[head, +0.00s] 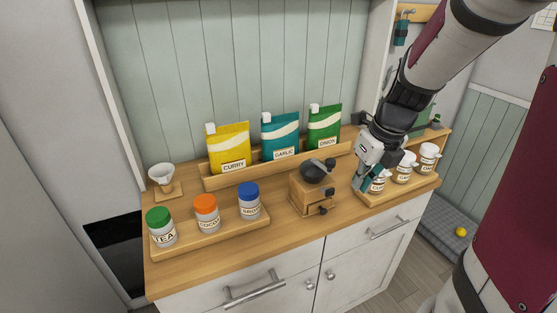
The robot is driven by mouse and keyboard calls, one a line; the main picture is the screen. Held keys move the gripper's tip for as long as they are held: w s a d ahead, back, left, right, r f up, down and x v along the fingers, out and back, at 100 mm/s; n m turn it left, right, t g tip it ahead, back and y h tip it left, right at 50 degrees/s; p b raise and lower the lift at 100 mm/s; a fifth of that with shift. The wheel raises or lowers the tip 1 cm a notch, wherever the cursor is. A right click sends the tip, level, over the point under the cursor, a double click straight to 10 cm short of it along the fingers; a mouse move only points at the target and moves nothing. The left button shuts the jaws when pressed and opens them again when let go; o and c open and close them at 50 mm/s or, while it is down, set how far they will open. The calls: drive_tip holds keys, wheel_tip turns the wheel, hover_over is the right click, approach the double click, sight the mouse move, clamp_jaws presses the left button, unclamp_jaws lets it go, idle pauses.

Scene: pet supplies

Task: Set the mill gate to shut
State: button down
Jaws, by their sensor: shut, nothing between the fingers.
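The mill (306,197) stands on the wooden counter, a small wooden box with a dark bowl-shaped top (313,172). A dark knob (330,163) shows at the right of the top, and another small dark part (323,210) sits low on the front. I cannot tell from this view which part is the gate or how it is set. My gripper (360,186) is shut and empty, pointing down just right of the mill and apart from it. It partly covers the left jar of the right tray.
Several white-lidded jars (403,168) stand on the right tray, close to my gripper. A left tray (212,236) holds tea (162,229), orange-lidded (206,212) and blue-lidded (249,201) jars. Curry (229,149), garlic (281,137) and onion (324,128) pouches stand behind. Counter before the mill is clear.

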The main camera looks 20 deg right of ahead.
sight(330, 190)
drive_tip(key=w+f+b, duration=0.2)
drive_tip(key=w+f, duration=0.4)
drive_tip(key=f, duration=0.3)
drive_tip(key=shift+w+a+f, duration=0.15)
drive_tip(key=shift+w+f, duration=0.05)
drive_tip(key=shift+f, duration=0.2)
drive_tip(key=shift+w, duration=1.7)
